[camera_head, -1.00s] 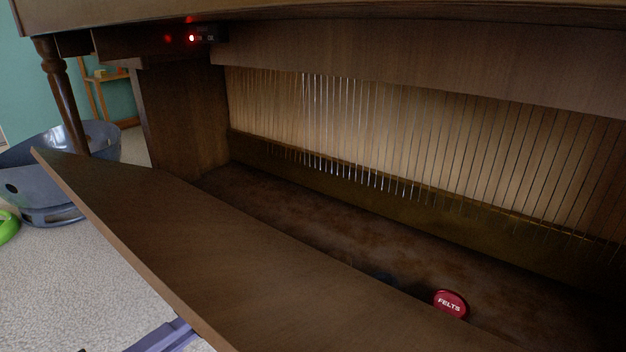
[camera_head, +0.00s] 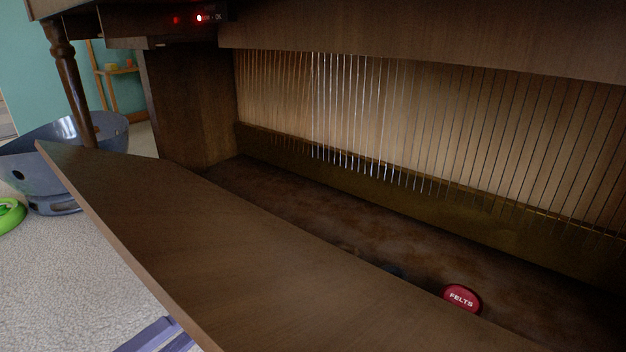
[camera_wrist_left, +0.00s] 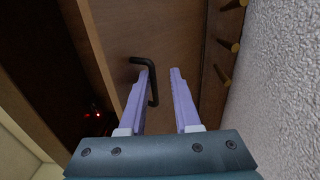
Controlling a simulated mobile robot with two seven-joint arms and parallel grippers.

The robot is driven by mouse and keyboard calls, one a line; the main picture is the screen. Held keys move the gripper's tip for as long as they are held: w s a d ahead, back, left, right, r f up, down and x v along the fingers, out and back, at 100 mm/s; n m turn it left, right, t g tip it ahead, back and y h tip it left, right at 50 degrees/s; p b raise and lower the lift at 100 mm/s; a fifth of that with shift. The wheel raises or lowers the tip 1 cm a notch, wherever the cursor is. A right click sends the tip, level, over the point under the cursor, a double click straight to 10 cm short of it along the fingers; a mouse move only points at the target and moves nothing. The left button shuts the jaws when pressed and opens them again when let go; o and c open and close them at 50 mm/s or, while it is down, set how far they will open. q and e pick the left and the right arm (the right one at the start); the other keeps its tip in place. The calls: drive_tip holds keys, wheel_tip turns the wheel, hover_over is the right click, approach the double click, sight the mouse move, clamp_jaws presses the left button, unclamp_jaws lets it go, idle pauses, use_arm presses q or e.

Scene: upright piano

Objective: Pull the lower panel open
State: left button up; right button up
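The lower panel (camera_head: 190,235) of the piano is tilted outward and down, and the cavity behind it shows the strings (camera_head: 400,120). In the left wrist view the panel (camera_wrist_left: 185,45) carries a black bar handle (camera_wrist_left: 153,88). My left gripper (camera_wrist_left: 162,72) has its two purple fingers apart, with a gap between them. The handle shows at the left finger, partly behind it; I cannot tell whether they touch. In the head view only a purple part of my gripper (camera_head: 158,336) shows at the bottom edge, below the panel. My right gripper is not in view.
A red round tin marked FELTS (camera_head: 461,298) lies on the cavity floor (camera_head: 330,220). A turned piano leg (camera_head: 70,85) stands at the left, with a grey-blue basket (camera_head: 40,150) and a green ring (camera_head: 10,215) near it. Carpet (camera_head: 60,270) is clear in front.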

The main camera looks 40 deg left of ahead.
use_arm(q)
drive_tip(key=shift+o, duration=0.3)
drive_tip(key=shift+w, duration=0.1)
drive_tip(key=shift+r, duration=0.1)
drive_tip(key=s+p, duration=0.1)
drive_tip(key=s, duration=0.9)
drive_tip(key=shift+a+f, duration=0.25)
drive_tip(key=shift+a, duration=0.1)
